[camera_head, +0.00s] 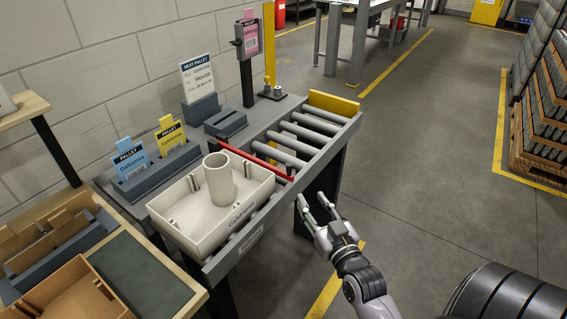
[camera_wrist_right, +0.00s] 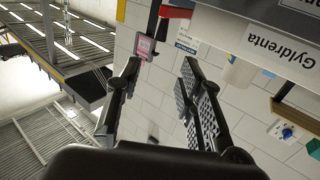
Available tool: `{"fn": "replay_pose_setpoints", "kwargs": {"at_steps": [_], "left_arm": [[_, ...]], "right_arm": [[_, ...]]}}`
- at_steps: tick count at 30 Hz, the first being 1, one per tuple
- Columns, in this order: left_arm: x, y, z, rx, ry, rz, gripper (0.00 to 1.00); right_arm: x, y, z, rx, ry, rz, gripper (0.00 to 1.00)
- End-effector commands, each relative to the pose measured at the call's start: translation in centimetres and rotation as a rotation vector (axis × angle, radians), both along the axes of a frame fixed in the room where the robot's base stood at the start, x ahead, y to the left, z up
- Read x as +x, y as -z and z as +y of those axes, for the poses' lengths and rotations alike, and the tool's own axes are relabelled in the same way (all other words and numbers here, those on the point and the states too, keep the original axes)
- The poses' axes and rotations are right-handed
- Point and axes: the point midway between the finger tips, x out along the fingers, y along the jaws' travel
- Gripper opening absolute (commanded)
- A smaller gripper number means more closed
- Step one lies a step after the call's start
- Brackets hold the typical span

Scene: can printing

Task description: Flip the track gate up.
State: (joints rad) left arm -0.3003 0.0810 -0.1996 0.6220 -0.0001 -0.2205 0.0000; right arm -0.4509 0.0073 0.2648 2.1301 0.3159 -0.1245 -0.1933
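The track gate is a red bar (camera_head: 257,162) lying low across the roller track (camera_head: 331,115), just behind the white bin labelled Gyldrenta. In the right wrist view a red piece (camera_wrist_right: 176,12), apparently the gate's end, shows at the top, beyond the fingers. My right gripper (camera_head: 314,200) is open and empty in front of the track's near side, to the right of and apart from the gate. Its two fingers also show spread in the right wrist view (camera_wrist_right: 158,75). My left gripper is not in view.
The white bin (camera_head: 218,231) on the track holds a pale cylinder (camera_head: 219,179). Blue and yellow pallet cards (camera_head: 171,136) stand in a holder behind it. A pink card (camera_head: 250,38) is on a post. Open floor (camera_head: 430,150) lies to the right.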

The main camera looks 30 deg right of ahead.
Motion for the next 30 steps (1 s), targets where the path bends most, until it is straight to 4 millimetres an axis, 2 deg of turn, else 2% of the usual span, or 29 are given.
{"fn": "replay_pose_setpoints", "kwargs": {"at_steps": [5,18,24,30], "left_arm": [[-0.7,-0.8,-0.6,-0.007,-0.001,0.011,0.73],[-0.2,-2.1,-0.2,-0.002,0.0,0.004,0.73],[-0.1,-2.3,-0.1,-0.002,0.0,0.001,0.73],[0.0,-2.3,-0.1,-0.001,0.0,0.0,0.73]], "right_arm": [[3.7,-0.4,-0.7,0.001,0.0,-0.004,0.35],[12.6,-0.2,-2.5,0.0,0.0,-0.001,0.35],[14.7,-0.1,-2.9,0.001,-0.001,0.0,0.35],[15.2,0.0,-3.0,0.0,-0.001,0.001,0.35]]}}
